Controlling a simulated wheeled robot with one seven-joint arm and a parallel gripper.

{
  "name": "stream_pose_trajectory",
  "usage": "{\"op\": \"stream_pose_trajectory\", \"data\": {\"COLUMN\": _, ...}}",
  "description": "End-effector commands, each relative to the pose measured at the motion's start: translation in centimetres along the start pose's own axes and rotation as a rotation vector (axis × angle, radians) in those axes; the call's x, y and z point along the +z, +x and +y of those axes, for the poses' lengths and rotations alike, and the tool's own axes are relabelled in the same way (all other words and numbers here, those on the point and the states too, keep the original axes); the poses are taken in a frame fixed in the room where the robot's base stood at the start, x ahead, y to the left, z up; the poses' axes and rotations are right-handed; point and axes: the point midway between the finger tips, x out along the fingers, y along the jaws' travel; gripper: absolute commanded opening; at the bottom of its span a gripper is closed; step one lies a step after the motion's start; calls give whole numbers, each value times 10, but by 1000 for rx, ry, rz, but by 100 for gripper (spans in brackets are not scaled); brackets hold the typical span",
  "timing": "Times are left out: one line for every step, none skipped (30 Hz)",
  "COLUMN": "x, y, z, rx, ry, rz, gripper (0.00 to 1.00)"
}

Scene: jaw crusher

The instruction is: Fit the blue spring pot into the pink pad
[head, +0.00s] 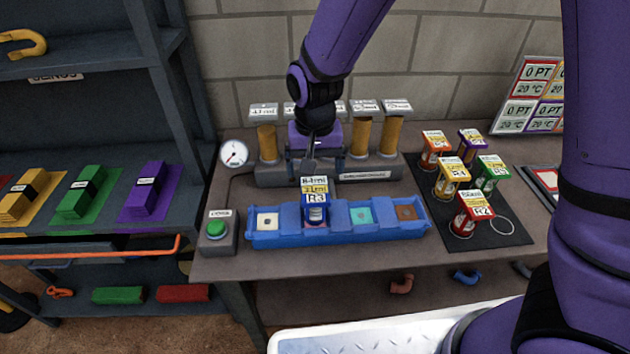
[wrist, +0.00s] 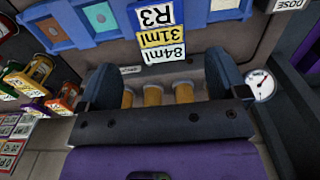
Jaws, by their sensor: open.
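The blue spring pot (head: 316,214), labelled R3, stands upright in the blue tray (head: 393,231), in the second compartment from the left. A sliver of the pink pad (head: 315,223) shows around its foot; the pot hides the rest, and I cannot tell how fully it is seated. The pot's label (wrist: 160,38) also shows at the top of the wrist view. My gripper (head: 312,168) is behind the pot, apart from it. In the wrist view my gripper (wrist: 166,85) has its two fingers wide apart with nothing between them.
The tray also has a white pad (head: 267,221), a teal pad (head: 361,215) and a brown pad (head: 406,212). Yellow cylinders (head: 390,137) stand behind my gripper. Several labelled pots (head: 452,178) stand on a black mat (head: 510,232) at right. A green button box (head: 217,230) is at left.

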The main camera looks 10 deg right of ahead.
Motion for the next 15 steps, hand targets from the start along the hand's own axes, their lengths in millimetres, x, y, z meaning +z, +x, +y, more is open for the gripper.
{"op": "stream_pose_trajectory", "data": {"x": 0, "y": -8, "z": 0, "rx": -2, "ry": 0, "rz": 2, "gripper": 91}}
{"op": "stream_pose_trajectory", "data": {"x": 0, "y": -11, "z": 0, "rx": -2, "ry": 0, "rz": 2, "gripper": 91}}
{"op": "stream_pose_trajectory", "data": {"x": 0, "y": -16, "z": 0, "rx": -1, "ry": 0, "rz": 1, "gripper": 91}}
{"op": "stream_pose_trajectory", "data": {"x": 0, "y": -18, "z": 0, "rx": -1, "ry": 0, "rz": 1, "gripper": 91}}
{"op": "stream_pose_trajectory", "data": {"x": 0, "y": -20, "z": 0, "rx": -1, "ry": 0, "rz": 1, "gripper": 91}}
{"op": "stream_pose_trajectory", "data": {"x": 0, "y": -22, "z": 0, "rx": -1, "ry": 0, "rz": 1, "gripper": 91}}
{"op": "stream_pose_trajectory", "data": {"x": 0, "y": -24, "z": 0, "rx": 0, "ry": 0, "rz": 1, "gripper": 91}}
{"op": "stream_pose_trajectory", "data": {"x": 0, "y": -24, "z": 0, "rx": 0, "ry": 0, "rz": 0, "gripper": 91}}
{"op": "stream_pose_trajectory", "data": {"x": 0, "y": -25, "z": 0, "rx": 0, "ry": 0, "rz": 0, "gripper": 91}}
{"op": "stream_pose_trajectory", "data": {"x": 0, "y": -26, "z": 0, "rx": 0, "ry": 1, "rz": 0, "gripper": 91}}
{"op": "stream_pose_trajectory", "data": {"x": 0, "y": -26, "z": 0, "rx": 0, "ry": 1, "rz": 0, "gripper": 91}}
{"op": "stream_pose_trajectory", "data": {"x": 0, "y": -26, "z": 0, "rx": 1, "ry": 1, "rz": 0, "gripper": 91}}
{"op": "stream_pose_trajectory", "data": {"x": 0, "y": -26, "z": 0, "rx": 1, "ry": 1, "rz": 0, "gripper": 91}}
{"op": "stream_pose_trajectory", "data": {"x": 0, "y": -26, "z": 0, "rx": 0, "ry": 1, "rz": 0, "gripper": 91}}
{"op": "stream_pose_trajectory", "data": {"x": 0, "y": -28, "z": 2, "rx": -2, "ry": 1, "rz": 1, "gripper": 91}}
